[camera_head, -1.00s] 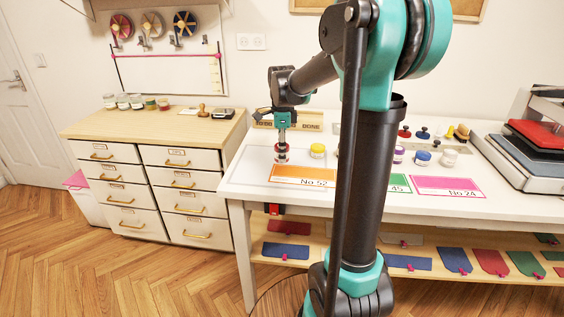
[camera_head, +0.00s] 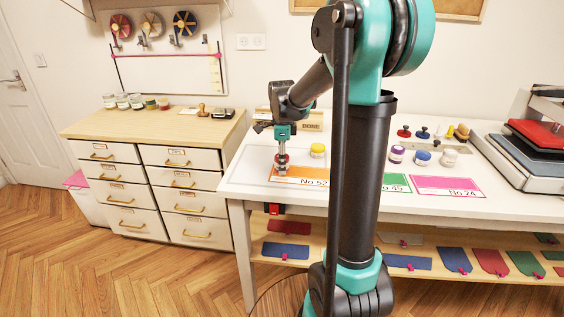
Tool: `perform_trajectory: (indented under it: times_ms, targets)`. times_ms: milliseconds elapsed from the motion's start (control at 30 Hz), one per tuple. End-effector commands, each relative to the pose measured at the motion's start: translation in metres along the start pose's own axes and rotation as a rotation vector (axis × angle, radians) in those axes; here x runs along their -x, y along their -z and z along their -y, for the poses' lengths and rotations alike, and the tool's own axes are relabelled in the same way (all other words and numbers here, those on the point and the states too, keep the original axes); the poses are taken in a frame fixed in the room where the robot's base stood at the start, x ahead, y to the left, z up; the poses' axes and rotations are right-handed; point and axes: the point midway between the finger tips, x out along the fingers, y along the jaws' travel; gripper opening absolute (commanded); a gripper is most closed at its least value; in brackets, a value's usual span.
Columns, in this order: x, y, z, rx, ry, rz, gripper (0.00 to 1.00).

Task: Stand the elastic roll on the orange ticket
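The orange ticket (camera_head: 302,179), marked No 52, lies flat on the white table at its left front. My gripper (camera_head: 281,159) points down over the ticket's left part. It appears shut on a small red and whitish roll (camera_head: 281,169), which seems upright. The roll looks to be at or just above the ticket; I cannot tell whether it touches. The fingers are small and partly merge with the roll. I cannot read any label that names it as the elastic roll.
A yellow-lidded jar or roll (camera_head: 318,151) stands close behind the ticket. Purple (camera_head: 396,153), blue (camera_head: 423,158) and white (camera_head: 449,158) ones stand further right. Green (camera_head: 397,183) and pink (camera_head: 447,187) tickets lie right of my arm. A wooden DONE box (camera_head: 312,121) is behind.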

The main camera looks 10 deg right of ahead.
Motion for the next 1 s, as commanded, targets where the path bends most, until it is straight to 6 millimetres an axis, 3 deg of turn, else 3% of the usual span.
perform_trajectory:
  times_ms: [367, 800, 1000]
  targets:
    - [0.008, 0.000, 0.000, 0.000, 0.000, 0.000, 0.63]
    - [0.090, 0.000, 0.000, 0.000, 0.000, 0.000, 0.63]
    - [0.115, 0.000, 0.000, 0.000, 0.000, 0.000, 0.63]
